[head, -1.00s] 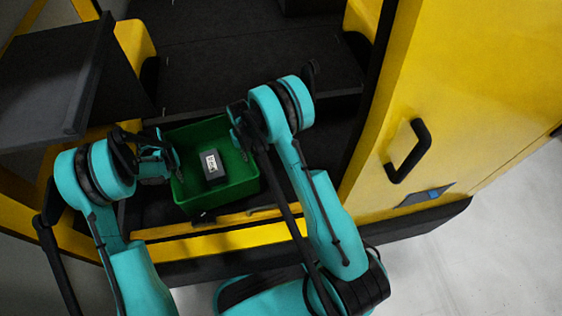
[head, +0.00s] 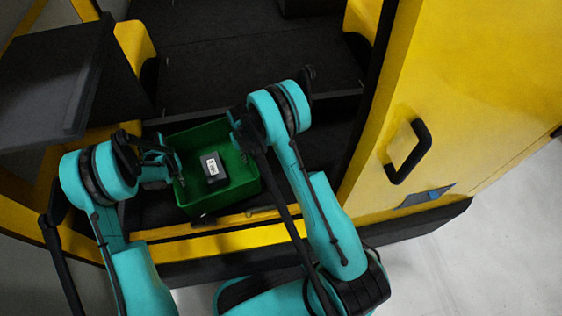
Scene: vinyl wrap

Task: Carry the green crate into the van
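The green crate (head: 214,203) is at the van's door opening, over the dark step just inside the yellow sill. A dark box with a white label (head: 213,166) lies in it. My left gripper (head: 172,165) is at the crate's left wall and my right gripper (head: 240,142) is at its right wall. The fingers of both are small and partly hidden by the wrists, so their grip on the walls is hard to make out. The van (head: 250,50) has a dark raised floor behind the crate. Whether the crate touches the step is not clear.
The yellow van door (head: 460,90) with a black handle (head: 408,152) stands at the right. A dark panel (head: 50,75) juts in at the left. The yellow sill (head: 215,243) runs in front of the crate. The raised floor behind looks clear.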

